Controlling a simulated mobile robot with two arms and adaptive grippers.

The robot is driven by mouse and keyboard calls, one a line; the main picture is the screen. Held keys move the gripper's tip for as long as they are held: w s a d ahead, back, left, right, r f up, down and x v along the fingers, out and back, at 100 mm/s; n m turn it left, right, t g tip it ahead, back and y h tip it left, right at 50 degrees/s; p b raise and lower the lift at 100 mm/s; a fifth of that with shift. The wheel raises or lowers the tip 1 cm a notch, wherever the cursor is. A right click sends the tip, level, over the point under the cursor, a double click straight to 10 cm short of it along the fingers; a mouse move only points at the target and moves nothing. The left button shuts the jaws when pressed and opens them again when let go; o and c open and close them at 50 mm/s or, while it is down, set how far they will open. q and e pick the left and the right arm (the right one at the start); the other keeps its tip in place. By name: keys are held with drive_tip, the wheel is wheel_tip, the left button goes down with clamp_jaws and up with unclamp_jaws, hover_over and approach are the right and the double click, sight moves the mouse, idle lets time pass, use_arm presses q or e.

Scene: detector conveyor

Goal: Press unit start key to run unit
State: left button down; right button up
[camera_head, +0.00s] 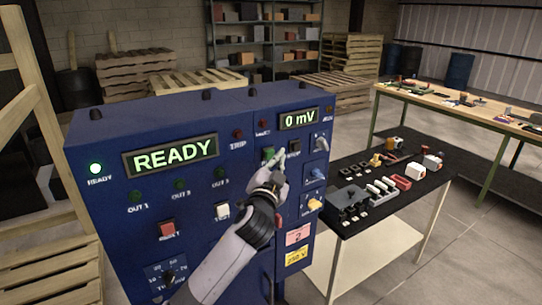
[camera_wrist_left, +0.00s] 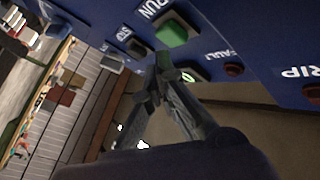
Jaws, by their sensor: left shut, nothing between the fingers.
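The blue unit (camera_head: 100,150) stands at the left and centre of the head view, with a lit READY display (camera_head: 170,155) and a 0 mV display (camera_head: 299,119). A green key (camera_head: 267,153) sits on its right panel; in the wrist view the green key (camera_wrist_left: 174,31) is beside the label RUN. A dark key (camera_wrist_left: 137,48) is near it. My left gripper (camera_head: 279,163) is shut and empty in front of the panel. In the wrist view its fingertips (camera_wrist_left: 163,64) are just below the green key; I cannot tell whether they touch the panel. My right gripper is not in view.
A red key (camera_head: 167,230) and a white key (camera_head: 222,212) sit lower on the unit. A black-topped table (camera_head: 400,205) with small parts stands to the right. A wooden workbench (camera_head: 430,100), pallets (camera_head: 140,75) and shelves (camera_head: 262,42) are behind.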

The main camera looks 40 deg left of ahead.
use_arm(q)
drive_tip(key=shift+a, duration=0.15)
idle(0.5)
drive_tip(key=shift+w+a, duration=0.15)
drive_tip(key=shift+a, duration=0.1)
drive_tip(key=shift+w+a, duration=0.2)
drive_tip(key=shift+a, duration=0.3)
idle(0.8)
drive_tip(key=shift+d, duration=0.1)
drive_tip(key=shift+s+d, duration=0.4)
drive_tip(key=shift+d, duration=0.4)
drive_tip(key=d, duration=0.1)
drive_tip(key=s+d, duration=0.1)
drive_tip(key=d, duration=0.2)
drive_tip(key=shift+s+d, duration=0.3)
drive_tip(key=shift+s, duration=0.1)
